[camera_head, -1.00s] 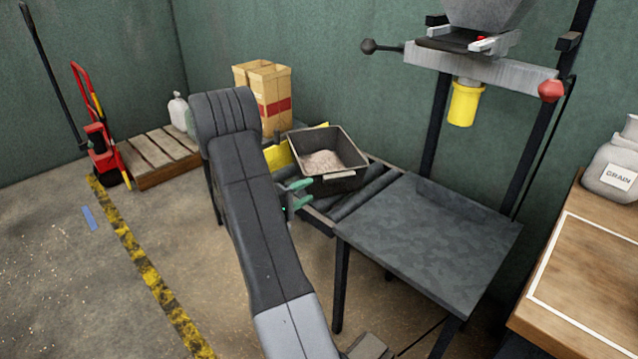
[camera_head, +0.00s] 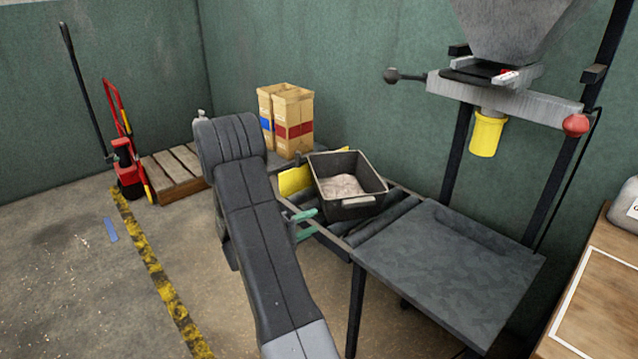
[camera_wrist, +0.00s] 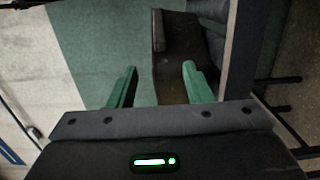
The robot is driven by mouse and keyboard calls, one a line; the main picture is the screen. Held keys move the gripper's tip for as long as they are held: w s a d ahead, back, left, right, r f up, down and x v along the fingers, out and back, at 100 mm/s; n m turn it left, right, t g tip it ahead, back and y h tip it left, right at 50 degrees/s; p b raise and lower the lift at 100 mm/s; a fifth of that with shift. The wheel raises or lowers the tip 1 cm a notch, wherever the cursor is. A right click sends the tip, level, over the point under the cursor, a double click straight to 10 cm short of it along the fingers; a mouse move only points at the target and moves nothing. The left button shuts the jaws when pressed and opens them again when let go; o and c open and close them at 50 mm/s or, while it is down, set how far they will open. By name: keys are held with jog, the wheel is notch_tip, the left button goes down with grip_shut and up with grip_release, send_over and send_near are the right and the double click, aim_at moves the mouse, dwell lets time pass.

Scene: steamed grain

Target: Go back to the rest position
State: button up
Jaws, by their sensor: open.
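My gripper (camera_wrist: 160,85) is open in the wrist view, its two green fingers apart with nothing between them. In the head view my gripper (camera_head: 304,226) shows partly behind my dark arm, just left of and in front of a black bin. The black bin (camera_head: 362,203) stands on the roller conveyor and holds pale grain (camera_head: 343,186). The gripper is apart from the bin. A dark bin wall (camera_wrist: 170,75) shows beyond the fingers in the wrist view.
A grey metal table (camera_head: 450,270) adjoins the roller conveyor (camera_head: 385,222). A hopper (camera_head: 510,30) with a yellow spout (camera_head: 487,134) hangs above it. Cartons (camera_head: 293,120) stand behind. A wooden pallet (camera_head: 172,172) and red hand truck (camera_head: 125,165) are at left.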

aim_at(348, 207)
jog(key=b+x, duration=0.2)
jog(key=x, duration=1.1)
jog(key=shift+d+f, duration=0.1)
jog(key=shift+d, duration=0.05)
jog(key=shift+s, duration=0.3)
